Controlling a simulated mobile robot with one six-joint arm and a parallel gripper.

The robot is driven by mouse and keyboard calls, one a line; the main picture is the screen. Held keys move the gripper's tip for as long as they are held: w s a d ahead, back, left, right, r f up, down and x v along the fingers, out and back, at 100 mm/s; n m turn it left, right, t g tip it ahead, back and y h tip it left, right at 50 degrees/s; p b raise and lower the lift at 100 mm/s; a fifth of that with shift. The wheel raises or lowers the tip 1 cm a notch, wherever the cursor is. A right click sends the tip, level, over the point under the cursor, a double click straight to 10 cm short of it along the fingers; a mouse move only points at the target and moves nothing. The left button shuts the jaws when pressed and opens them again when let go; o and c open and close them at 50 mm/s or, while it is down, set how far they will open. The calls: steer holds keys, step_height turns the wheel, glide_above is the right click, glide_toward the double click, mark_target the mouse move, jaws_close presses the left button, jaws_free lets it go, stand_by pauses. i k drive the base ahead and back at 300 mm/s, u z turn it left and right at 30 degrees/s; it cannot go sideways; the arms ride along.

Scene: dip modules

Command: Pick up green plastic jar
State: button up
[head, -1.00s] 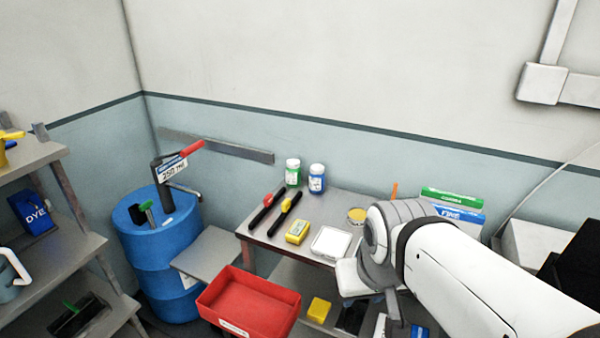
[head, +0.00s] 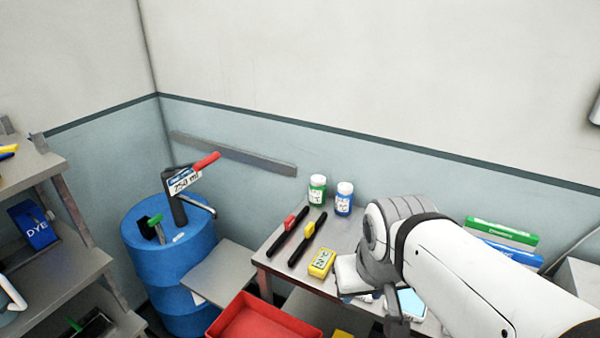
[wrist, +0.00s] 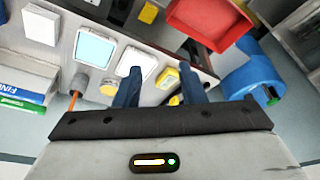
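The green plastic jar (head: 317,190) stands upright with a white lid at the back of the grey table (head: 284,263), near the wall in the head view. A similar blue jar (head: 344,199) stands close to its right. I cannot make out the green jar in the wrist view. My gripper (wrist: 159,75) is open, with its two dark blue fingers apart and nothing held between them. It is above the table area, to the right of and nearer than the jar in the head view. My arm hides part of the table.
Two black-handled tools (head: 288,239) and a yellow timer-like box (head: 321,262) lie in front of the jars. A red bin (head: 240,318) is below the table's front. A blue drum (head: 165,250) stands left. Green and blue boxes (head: 502,231) lie right.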

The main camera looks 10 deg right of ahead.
mark_target(318, 186)
steer(key=z, duration=0.05)
steer(key=i, duration=0.9)
